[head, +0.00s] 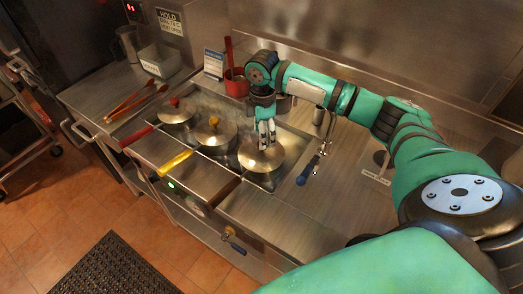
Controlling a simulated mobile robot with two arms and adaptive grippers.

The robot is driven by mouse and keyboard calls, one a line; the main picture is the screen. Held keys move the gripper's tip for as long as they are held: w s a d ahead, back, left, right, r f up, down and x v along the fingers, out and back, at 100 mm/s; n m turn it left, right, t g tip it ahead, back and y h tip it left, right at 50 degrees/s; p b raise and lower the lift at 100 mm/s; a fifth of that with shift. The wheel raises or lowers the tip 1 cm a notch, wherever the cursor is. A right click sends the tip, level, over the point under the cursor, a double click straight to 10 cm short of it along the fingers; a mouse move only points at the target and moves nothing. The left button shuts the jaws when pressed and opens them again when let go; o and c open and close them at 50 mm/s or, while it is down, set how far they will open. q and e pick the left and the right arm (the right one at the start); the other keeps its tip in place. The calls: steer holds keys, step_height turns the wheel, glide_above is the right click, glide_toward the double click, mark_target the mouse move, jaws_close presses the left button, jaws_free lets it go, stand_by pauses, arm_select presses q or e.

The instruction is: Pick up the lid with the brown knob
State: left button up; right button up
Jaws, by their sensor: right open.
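Three round metal lids sit in a row in the steel counter. The left lid (172,117) has a red knob and the middle lid (207,137) has a yellow knob. The right lid (253,162) is in line with a brown handle (225,190); its own knob is hidden or too small to make out behind my gripper. My right gripper (266,146) points down over this right lid, open, with its fingertips close to the lid's top. I cannot tell whether they touch it. My left gripper is not in view.
A red container with utensils (236,84) stands behind the lids. A blue-handled tool (308,170) lies right of the right lid. Red tongs (133,102) lie on the left counter. The counter front right of the brown handle is clear.

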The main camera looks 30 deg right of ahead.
steer(key=shift+s+a+f+p, duration=0.1)
steer(key=shift+s+f+p, duration=0.05)
steer(key=shift+f+p, duration=0.3)
steer(key=shift+s+a+f+p, duration=0.1)
steer(key=shift+s+f+p, duration=0.05)
steer(key=shift+f+p, duration=0.2)
step_height(320, 180, down, 3)
steer(key=shift+d+f+p, duration=0.1)
steer(key=shift+f+p, duration=0.05)
steer(key=shift+p, duration=0.15)
steer(key=shift+f, duration=0.1)
steer(key=c, duration=0.7)
steer(key=shift+c, duration=1.3)
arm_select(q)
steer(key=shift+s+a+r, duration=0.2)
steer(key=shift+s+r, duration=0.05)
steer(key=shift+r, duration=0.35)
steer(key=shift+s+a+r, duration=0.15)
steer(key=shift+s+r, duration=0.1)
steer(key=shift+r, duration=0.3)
arm_select(e)
jaws_close()
